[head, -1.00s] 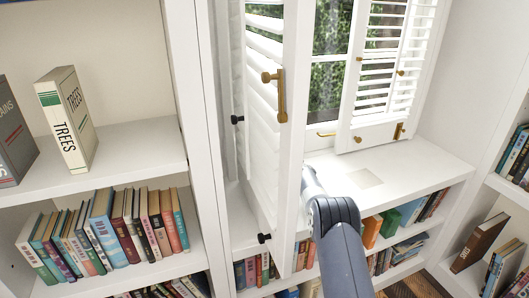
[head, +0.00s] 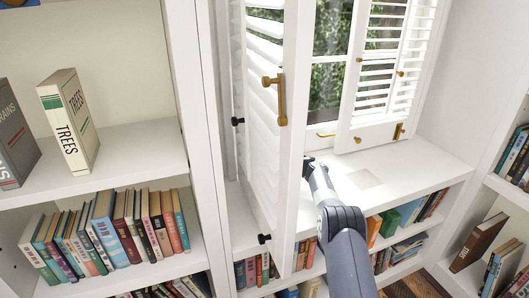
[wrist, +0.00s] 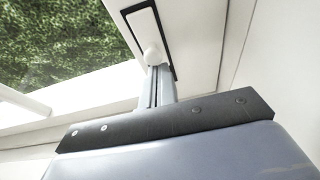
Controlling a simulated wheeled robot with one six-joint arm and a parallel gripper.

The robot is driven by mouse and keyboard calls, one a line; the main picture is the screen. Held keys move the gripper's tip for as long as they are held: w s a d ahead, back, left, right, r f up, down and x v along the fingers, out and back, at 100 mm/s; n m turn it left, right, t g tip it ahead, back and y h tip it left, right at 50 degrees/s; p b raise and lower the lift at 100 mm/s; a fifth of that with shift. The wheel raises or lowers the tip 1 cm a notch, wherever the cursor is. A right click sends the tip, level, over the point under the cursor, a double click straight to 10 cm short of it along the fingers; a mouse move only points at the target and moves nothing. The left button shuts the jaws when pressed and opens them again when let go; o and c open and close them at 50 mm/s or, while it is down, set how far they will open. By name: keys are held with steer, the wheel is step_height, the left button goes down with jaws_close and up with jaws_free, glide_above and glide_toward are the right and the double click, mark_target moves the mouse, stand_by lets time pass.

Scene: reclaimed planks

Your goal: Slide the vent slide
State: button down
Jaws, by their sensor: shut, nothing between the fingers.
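The vent slide (wrist: 143,25) shows in the wrist view as a pale plate with a round white knob, set in a black-edged slot on the white window frame. My gripper (wrist: 158,72) is shut and empty, its fingertips close below the knob. I cannot tell whether they touch it. In the head view my gripper (head: 308,161) is above the white sill, at the edge of the open left shutter. I cannot make out the vent slide in the head view.
The open louvred shutter (head: 267,130) with a brass handle (head: 281,97) stands close to the left of my arm. The right shutter (head: 385,70) covers part of the window. The sill (head: 410,165) is clear. Bookshelves stand on both sides.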

steer(key=shift+d, duration=0.15)
steer(key=shift+s+a+f+b, duration=0.1)
steer(key=shift+a+f+b, duration=0.05)
steer(key=shift+a+b, duration=0.25)
steer(key=a, duration=0.1)
steer(key=s+a+b, duration=0.1)
steer(key=a, duration=0.1)
steer(key=shift+s+a, duration=0.1)
steer(key=shift+s, duration=0.05)
steer(key=shift+v, duration=5.05)
steer(key=shift+x, duration=5)
steer(key=shift+w+d+r+p, duration=0.1)
steer(key=shift+w+d+p, duration=0.15)
steer(key=shift+d, duration=0.25)
steer(key=shift+w+d+r+p, duration=0.15)
steer(key=shift+d+p, duration=0.2)
steer(key=shift+d, duration=0.15)
steer(key=shift+w+d+f, duration=0.15)
steer(key=shift+w+d, duration=0.2)
steer(key=shift+d, duration=0.25)
